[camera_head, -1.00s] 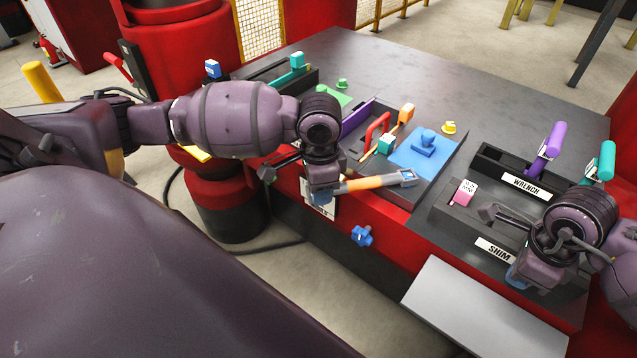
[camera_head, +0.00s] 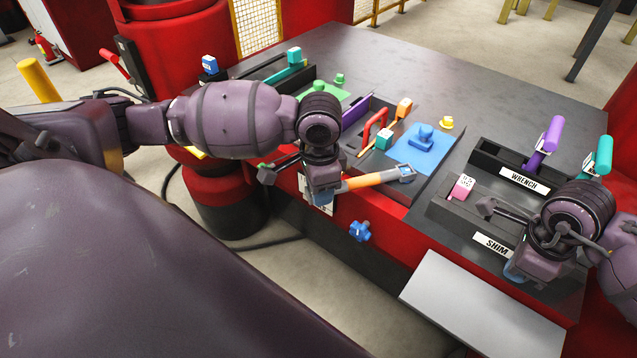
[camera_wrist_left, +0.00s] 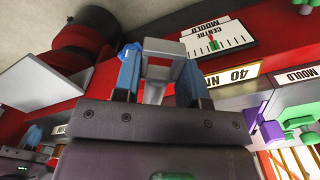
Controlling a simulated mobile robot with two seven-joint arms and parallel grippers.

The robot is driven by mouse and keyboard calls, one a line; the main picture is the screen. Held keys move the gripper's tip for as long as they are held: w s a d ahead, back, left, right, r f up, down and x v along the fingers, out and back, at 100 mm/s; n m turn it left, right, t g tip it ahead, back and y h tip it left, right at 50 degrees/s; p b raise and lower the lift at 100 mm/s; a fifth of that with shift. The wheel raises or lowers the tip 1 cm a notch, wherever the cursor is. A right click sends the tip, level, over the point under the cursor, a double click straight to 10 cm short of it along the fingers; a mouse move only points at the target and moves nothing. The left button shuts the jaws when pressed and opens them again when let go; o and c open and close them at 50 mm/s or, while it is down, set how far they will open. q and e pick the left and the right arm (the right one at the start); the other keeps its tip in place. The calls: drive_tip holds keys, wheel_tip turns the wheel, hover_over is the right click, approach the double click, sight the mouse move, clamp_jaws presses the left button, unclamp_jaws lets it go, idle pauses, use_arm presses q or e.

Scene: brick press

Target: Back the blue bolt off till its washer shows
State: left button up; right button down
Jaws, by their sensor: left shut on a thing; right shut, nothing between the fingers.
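The blue bolt (camera_head: 360,231) has a lobed head and sticks out of the red front face of the press. I see no washer behind it at this size. My left gripper (camera_head: 322,197) is up and to the left of the bolt, apart from it in the head view. It is shut on an orange-and-grey tool (camera_head: 372,180) that reaches right, above the bolt. In the left wrist view a grey part sits between the blue fingertips (camera_wrist_left: 160,82); a brighter blue patch behind one finger may be the bolt. My right gripper (camera_head: 516,272) is shut and empty near the SHIM label.
A pale grey plate (camera_head: 480,305) juts out at the front right. The WRENCH holder (camera_head: 490,158) is on the bench at right. A blue block on a blue pad (camera_head: 418,153) lies behind the tool. A CENTRE MOULD gauge (camera_wrist_left: 218,42) is on the red face.

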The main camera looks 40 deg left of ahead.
use_arm(q)
drive_tip(key=shift+s+d+n, duration=0.45)
drive_tip(key=shift+d+n, duration=0.1)
drive_tip(key=shift+d, duration=0.25)
drive_tip(key=shift+s+d+n, duration=0.45)
drive_tip(key=shift+d+n, duration=0.1)
drive_tip(key=shift+d, duration=0.25)
idle(0.3)
drive_tip(key=shift+s+d+n, duration=0.2)
drive_tip(key=shift+d+n, duration=0.25)
drive_tip(key=shift+d, duration=0.2)
drive_tip(key=shift+s+d+n, duration=0.25)
drive_tip(key=shift+d+n, duration=0.15)
drive_tip(key=shift+d, duration=0.25)
drive_tip(key=shift+s+d+n, duration=0.2)
drive_tip(key=shift+d+n, duration=0.25)
drive_tip(key=shift+d, duration=0.2)
drive_tip(key=shift+s+d+n, duration=0.2)
drive_tip(key=shift+d+n, duration=1)
drive_tip(key=shift+d, duration=0.9)
idle(0.4)
drive_tip(key=shift+w+d+n, duration=0.2)
drive_tip(key=shift+d+n, duration=1)
drive_tip(key=shift+d, duration=0.8)
